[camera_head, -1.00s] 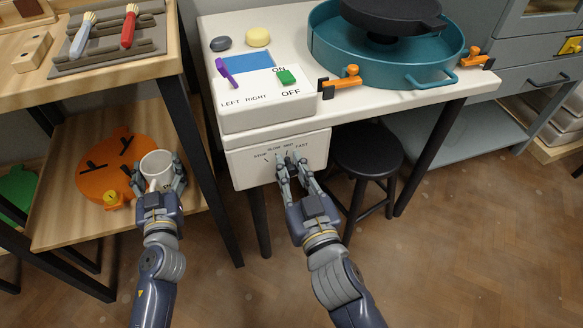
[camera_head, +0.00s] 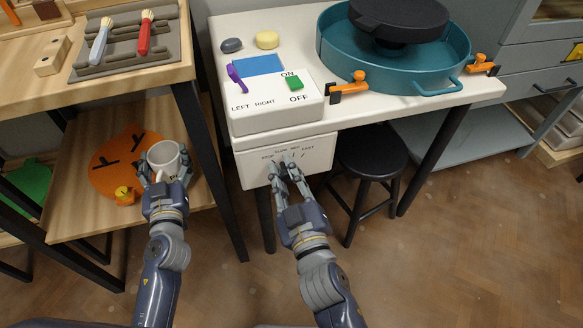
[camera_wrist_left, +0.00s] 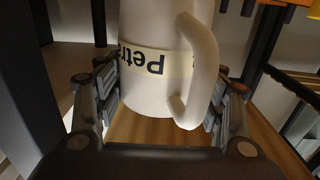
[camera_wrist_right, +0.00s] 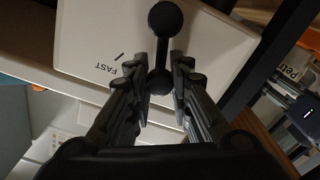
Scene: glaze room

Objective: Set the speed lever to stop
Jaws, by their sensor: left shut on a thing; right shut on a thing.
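The speed lever (camera_wrist_right: 165,20) is black with a round knob, on the white control box (camera_head: 248,165) under the table's front edge. My right gripper (camera_head: 280,168) is shut on the lever, its fingers on either side of it in the right wrist view. In the head view the fingers are at the STOP and SLOW side of the printed scale and mostly hide the lever, so its exact setting is unclear. My left gripper (camera_head: 165,178) is shut on a white mug (camera_head: 163,155), whose label starting "Petr" shows in the left wrist view (camera_wrist_left: 150,60).
Above is a white switch box (camera_head: 262,119) with a purple lever (camera_head: 235,78) and a green switch (camera_head: 294,83). A teal wheel basin (camera_head: 345,60) stands to the right. A black stool (camera_head: 372,155) is right of my right gripper. A wooden shelf (camera_head: 75,222) lies below the mug.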

